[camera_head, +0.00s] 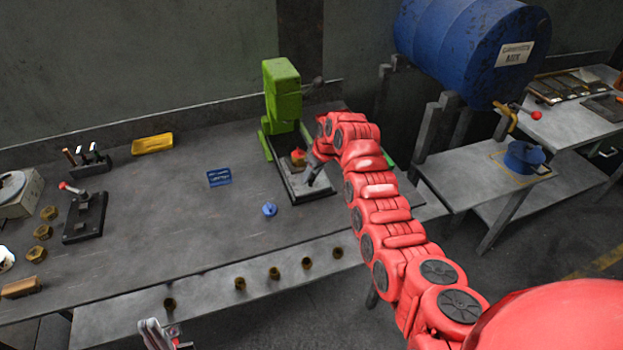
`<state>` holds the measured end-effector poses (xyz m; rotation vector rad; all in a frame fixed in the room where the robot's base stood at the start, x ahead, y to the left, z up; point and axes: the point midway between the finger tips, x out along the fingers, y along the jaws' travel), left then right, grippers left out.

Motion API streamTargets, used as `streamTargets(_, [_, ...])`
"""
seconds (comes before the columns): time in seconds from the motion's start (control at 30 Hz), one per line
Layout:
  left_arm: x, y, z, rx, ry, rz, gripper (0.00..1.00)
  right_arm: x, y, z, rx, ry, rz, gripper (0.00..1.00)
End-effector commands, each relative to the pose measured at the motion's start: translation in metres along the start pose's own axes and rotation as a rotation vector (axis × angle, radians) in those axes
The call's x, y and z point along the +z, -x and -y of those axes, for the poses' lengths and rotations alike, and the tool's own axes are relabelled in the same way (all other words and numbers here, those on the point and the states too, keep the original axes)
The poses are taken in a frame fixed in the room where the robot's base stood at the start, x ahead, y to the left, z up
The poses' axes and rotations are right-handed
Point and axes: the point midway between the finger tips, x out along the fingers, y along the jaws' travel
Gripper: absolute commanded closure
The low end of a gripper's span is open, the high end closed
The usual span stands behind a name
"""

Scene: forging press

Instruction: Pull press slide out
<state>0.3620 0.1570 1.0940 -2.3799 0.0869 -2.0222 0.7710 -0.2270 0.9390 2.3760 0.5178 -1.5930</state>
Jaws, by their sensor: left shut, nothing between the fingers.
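The green press (283,95) stands at the back of the grey workbench. Its dark slide (312,192), a flat plate with a pale edge, lies in front of the green column. A small red-topped brown piece (298,157) sits on the slide. My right gripper (310,180) is over the right part of the slide; its fingers are small and partly hidden by my red arm, so I cannot tell their opening or contact. My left gripper (160,335) is shut and empty at the bottom edge, in front of the bench and well away from the press.
A blue knob-like piece (269,209), a blue tray (219,177) and a yellow tray (152,144) lie on the bench (150,220). A lever device (85,217) stands at left. A blue barrel (470,45) is at upper right. The bench in front of the slide is clear.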

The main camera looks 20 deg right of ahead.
Motion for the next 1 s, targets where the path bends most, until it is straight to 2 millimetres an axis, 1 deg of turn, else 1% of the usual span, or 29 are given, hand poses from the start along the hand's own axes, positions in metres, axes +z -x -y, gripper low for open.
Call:
streamTargets(0.03, [0.001, 0.003, 0.000, 0.000, 0.000, -0.001, 1.00, -0.004, 0.002, -0.001, 0.005, 0.003, -0.010, 1.00])
streamTargets(0.33, [0.000, 0.001, 0.000, 0.000, 0.000, -0.001, 1.00, -0.004, 0.004, -0.001, 0.004, 0.002, -0.008, 1.00])
streamTargets(0.37, [0.000, 0.001, 0.000, 0.000, 0.000, -0.001, 1.00, -0.004, 0.004, -0.001, 0.004, 0.002, -0.007, 0.55])
streamTargets(0.4, [0.000, 0.001, 0.000, 0.000, 0.000, -0.001, 1.00, -0.004, 0.004, -0.001, 0.004, 0.002, -0.007, 0.48])
streamTargets(0.5, [0.000, 0.002, 0.000, 0.000, 0.000, -0.001, 1.00, -0.004, 0.004, -0.001, 0.004, 0.002, -0.007, 0.31])
streamTargets(0.83, [0.001, 0.002, 0.000, 0.000, 0.000, -0.001, 1.00, -0.004, 0.005, -0.001, 0.005, 0.002, -0.008, 0.31])
streamTargets(1.0, [0.001, 0.007, 0.000, 0.000, 0.000, -0.001, 1.00, -0.005, 0.016, -0.002, 0.007, 0.002, -0.012, 0.31])
